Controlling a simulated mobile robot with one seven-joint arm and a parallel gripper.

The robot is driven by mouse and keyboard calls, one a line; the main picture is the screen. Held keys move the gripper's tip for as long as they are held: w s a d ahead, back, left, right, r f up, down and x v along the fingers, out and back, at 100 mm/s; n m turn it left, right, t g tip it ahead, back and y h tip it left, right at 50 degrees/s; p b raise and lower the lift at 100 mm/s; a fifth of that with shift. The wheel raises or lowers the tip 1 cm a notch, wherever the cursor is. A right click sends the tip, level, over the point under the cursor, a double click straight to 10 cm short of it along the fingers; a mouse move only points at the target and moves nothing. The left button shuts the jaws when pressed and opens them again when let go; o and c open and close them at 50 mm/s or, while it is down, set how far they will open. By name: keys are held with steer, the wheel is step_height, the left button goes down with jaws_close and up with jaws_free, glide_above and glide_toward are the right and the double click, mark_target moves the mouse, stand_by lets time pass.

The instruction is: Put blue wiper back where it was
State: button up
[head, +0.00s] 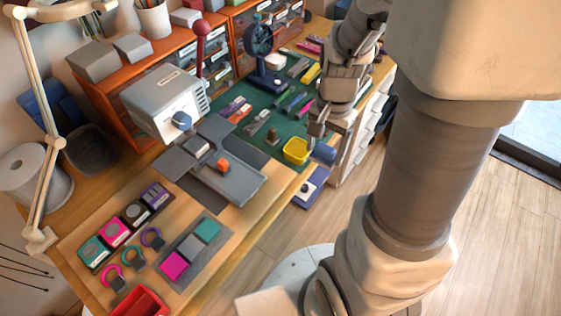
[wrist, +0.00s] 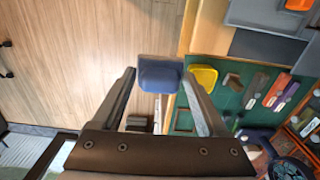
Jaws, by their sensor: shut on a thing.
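The blue wiper (head: 323,153) is a rounded blue block at the front edge of the workbench, right of the yellow tray. It also shows in the wrist view (wrist: 160,74), between the two fingertips. My gripper (head: 318,135) is shut on it, and in the wrist view my gripper (wrist: 159,78) has a finger on each side of it. The wiper is seen against the floor beside the bench edge; I cannot tell its exact height.
The yellow tray (head: 296,150) stands on the green mat (head: 262,115), which carries several tools. A small blue fan (head: 262,55) stands behind. A grey machine (head: 165,100) and grey plates (head: 235,180) are to the left. A blue-and-white item (head: 310,188) is below the bench edge.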

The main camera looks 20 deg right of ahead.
steer(key=shift+f, duration=0.2)
steer(key=b, duration=0.2)
glide_above(278, 172)
step_height(278, 172, down, 7)
steer(key=shift+r, duration=0.15)
steer(key=shift+f+b, duration=0.75)
steer(key=shift+f, duration=1.25)
steer(key=shift+f, duration=0.1)
steer(key=o, duration=1.2)
step_height(278, 172, up, 12)
steer(key=p, duration=0.3)
steer(key=s+r+n+t, duration=0.2)
steer(key=s+r+n, duration=0.1)
steer(key=s+r, duration=0.1)
steer(key=s+r+n+t, duration=0.1)
steer(key=s+r+n, duration=0.3)
steer(key=r, duration=0.3)
steer(key=s+r+n+t, duration=0.2)
steer(key=s+r+n, duration=0.1)
steer(key=s+r, duration=0.2)
steer(key=shift+s+r+n+t, duration=0.25)
steer(key=shift+s+n+t, duration=0.05)
steer(key=shift+s, duration=0.2)
